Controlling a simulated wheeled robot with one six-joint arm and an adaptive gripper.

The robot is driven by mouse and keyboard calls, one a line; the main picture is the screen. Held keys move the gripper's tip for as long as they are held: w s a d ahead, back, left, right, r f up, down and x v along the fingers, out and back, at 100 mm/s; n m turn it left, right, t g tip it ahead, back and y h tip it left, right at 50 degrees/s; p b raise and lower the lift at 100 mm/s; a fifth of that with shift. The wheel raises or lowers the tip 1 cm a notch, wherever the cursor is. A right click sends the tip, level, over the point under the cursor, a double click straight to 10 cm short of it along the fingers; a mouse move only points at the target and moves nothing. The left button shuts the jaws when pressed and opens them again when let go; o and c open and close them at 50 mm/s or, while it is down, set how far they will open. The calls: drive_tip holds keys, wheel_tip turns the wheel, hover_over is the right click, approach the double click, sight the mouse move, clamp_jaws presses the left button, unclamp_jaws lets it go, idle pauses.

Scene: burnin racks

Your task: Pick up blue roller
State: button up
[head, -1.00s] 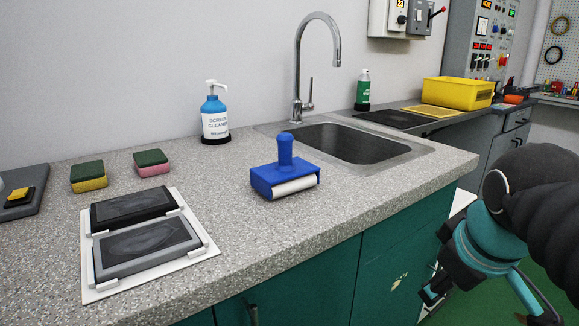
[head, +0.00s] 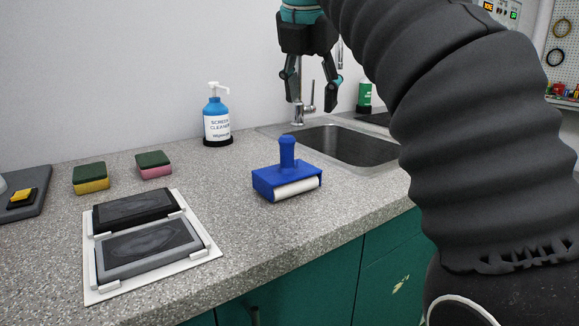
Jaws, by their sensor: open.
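The blue roller (head: 287,178) sits on the speckled grey counter, left of the sink, with its knobbed handle standing upright and its white roll facing the front. My gripper (head: 312,108) points down with its two fingers spread apart and nothing between them. In the picture it appears above and slightly right of the roller's handle, in front of the faucet. It is apart from the roller.
A sink (head: 345,145) with a tall faucet (head: 300,110) lies behind and right. A screen cleaner bottle (head: 217,118) stands at the wall. Two sponges (head: 91,179) and a white tray (head: 205,250) holding two dark screens are to the left. The counter around the roller is clear.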

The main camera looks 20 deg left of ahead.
sight(286, 138)
drive_tip(key=s+a+n, duration=0.2)
drive_tip(key=a+n, duration=0.2)
drive_tip(key=a, duration=0.1)
drive_tip(key=shift+w+d+x, duration=0.1)
drive_tip(key=shift+w+x, duration=0.05)
drive_tip(key=shift+x, duration=2)
drive_tip(key=shift+w+d+x, duration=0.1)
drive_tip(key=shift+w+x, duration=0.05)
drive_tip(key=shift+x, duration=2.05)
drive_tip(key=shift+b+x, duration=0.6)
drive_tip(key=shift+x, duration=1.45)
clamp_jaws()
